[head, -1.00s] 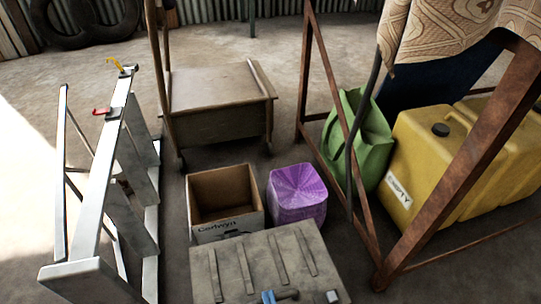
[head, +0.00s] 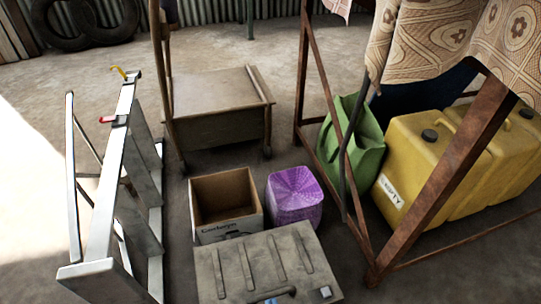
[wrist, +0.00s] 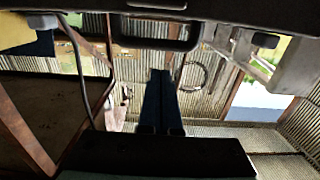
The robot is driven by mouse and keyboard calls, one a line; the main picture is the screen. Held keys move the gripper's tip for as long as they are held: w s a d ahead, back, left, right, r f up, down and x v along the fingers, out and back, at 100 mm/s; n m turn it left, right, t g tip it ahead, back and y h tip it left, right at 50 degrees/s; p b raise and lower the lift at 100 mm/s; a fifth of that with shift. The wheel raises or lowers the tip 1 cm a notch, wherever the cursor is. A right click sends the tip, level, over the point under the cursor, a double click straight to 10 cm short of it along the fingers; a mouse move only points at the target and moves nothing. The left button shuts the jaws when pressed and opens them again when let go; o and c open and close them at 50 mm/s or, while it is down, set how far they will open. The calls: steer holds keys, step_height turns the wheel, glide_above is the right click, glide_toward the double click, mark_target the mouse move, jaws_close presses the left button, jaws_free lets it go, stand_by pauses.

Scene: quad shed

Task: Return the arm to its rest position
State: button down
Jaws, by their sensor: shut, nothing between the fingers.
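My gripper (wrist: 161,74) shows in the wrist view as two dark fingers side by side, closed together with nothing between them. They reach up from the dark gripper body (wrist: 155,155) at the bottom of that view and point toward a corrugated wall, touching nothing that I can see. The wrist view seems upside down. My gripper and arm do not show in the head view, so the arm's overall pose is hidden.
A ribbed grey box (head: 262,262) stands close in front. Behind it are an open cardboard box (head: 225,205) and a purple woven container (head: 295,195). A rusty frame (head: 440,185) with yellow cans (head: 415,150) stands right.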

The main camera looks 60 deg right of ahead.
steer(key=s+a, duration=0.1)
steer(key=s+a+f, duration=0.2)
steer(key=s, duration=0.1)
steer(key=shift+a+f+p, duration=0.1)
steer(key=shift+f+p, duration=0.15)
steer(key=shift+p, duration=0.15)
